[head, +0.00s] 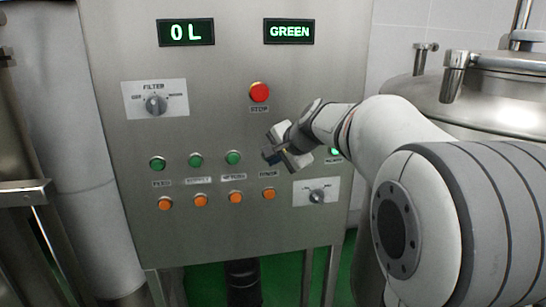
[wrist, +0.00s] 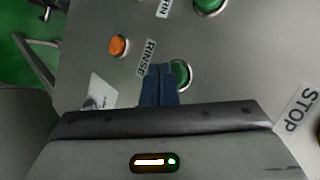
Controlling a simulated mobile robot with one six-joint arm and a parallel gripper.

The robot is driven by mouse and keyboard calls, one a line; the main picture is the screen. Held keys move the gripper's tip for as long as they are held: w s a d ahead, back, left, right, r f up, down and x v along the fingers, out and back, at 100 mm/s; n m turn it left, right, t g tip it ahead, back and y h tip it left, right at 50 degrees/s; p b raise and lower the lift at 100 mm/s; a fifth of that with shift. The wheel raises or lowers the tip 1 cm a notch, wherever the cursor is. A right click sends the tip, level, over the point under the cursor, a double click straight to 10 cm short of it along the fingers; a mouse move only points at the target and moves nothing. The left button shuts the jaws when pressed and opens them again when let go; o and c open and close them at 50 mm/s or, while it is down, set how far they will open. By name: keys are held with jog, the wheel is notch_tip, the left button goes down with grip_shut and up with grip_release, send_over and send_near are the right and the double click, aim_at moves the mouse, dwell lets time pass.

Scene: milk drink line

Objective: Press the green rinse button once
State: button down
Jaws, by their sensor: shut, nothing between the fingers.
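The green rinse button (wrist: 182,74) sits beside the RINSE label (wrist: 149,57) in the wrist view. The blue fingers of my gripper (wrist: 159,88) are shut and empty, and their tips overlap the button's edge in that view. I cannot tell whether they touch it. In the head view my gripper (head: 272,156) is in front of the panel, just above the RINSE label, and hides the green rinse button there. The matching orange button (head: 268,193) shows below the label, and it also shows in the wrist view (wrist: 119,45).
The steel panel (head: 220,90) carries other green buttons (head: 233,157), several orange buttons (head: 200,200), a red STOP button (head: 259,92), a filter knob (head: 155,104) and another knob (head: 317,196). Displays read "0 L" (head: 186,32) and "GREEN" (head: 289,31). A steel tank (head: 480,100) stands right.

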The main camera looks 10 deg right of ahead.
jog(key=shift+w, duration=0.6)
dwell(0.7)
dwell(0.4)
jog(key=shift+s+b, duration=0.3)
jog(key=shift+s, duration=0.55)
jog(key=s+b, duration=0.2)
jog(key=s, duration=0.3)
dwell(0.5)
